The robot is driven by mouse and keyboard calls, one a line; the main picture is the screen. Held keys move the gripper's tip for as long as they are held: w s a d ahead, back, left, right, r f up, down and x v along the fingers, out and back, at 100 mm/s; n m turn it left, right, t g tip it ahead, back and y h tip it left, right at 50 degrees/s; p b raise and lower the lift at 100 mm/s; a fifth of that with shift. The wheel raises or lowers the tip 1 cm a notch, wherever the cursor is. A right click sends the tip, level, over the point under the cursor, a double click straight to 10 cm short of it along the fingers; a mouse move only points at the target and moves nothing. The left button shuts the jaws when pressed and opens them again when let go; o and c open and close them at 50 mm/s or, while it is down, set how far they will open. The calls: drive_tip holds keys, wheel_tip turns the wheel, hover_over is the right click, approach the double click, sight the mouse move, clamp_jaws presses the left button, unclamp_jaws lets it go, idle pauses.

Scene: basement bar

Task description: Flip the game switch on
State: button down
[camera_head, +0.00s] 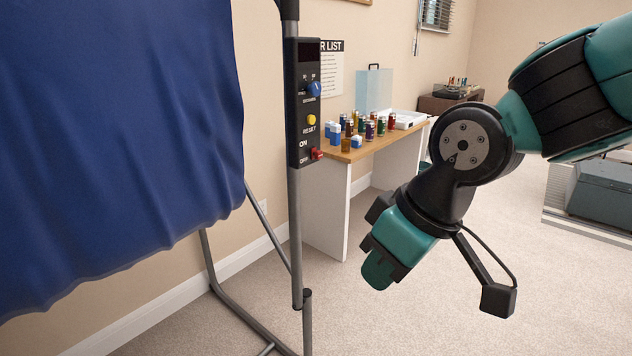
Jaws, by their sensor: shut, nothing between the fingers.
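A black control box (297,127) is fixed to a grey upright pole left of centre. Near its lower end is a small red switch (317,153), beside the white ON and OFF labels. The switch is too small to tell which way it is set. Above it on the box are a yellow button (311,120) marked RESET and a blue knob (314,89). My gripper (377,268) is shut and empty. It points down and left, to the right of the box and lower in the picture, apart from it.
A dark blue cloth (120,130) hangs on the pole frame at left, with metal legs (240,325) below. Behind the box is a wooden-topped table (352,153) with several cans and a white tray (408,119). Carpet is open around my gripper. Grey cases (600,190) stand at right.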

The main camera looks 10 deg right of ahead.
drive_tip(key=w+d+f+n+t+h+b, duration=0.1)
drive_tip(key=w+d+f+t+h+b, duration=0.2)
drive_tip(key=w+b, duration=0.45)
drive_tip(key=w+d+f+n+t+h+b, duration=0.25)
drive_tip(key=w+f+t+b, duration=0.2)
drive_tip(key=w, duration=0.55)
drive_tip(key=w+d+f+t+h+b, duration=0.25)
drive_tip(key=w+f+t+b, duration=0.2)
drive_tip(key=w, duration=0.45)
drive_tip(key=w+a+n+t+y+b, duration=0.3)
drive_tip(key=a+n+t+y+b, duration=0.3)
drive_tip(key=n, duration=1.1)
drive_tip(key=a+t+b, duration=0.1)
drive_tip(key=t+b, duration=0.3)
drive_tip(key=b, duration=0.1)
drive_tip(key=shift+w+a+f+b, duration=0.15)
drive_tip(key=shift+a+f+b, duration=0.05)
drive_tip(key=shift+f+b, duration=0.2)
drive_tip(key=shift+r, duration=0.1)
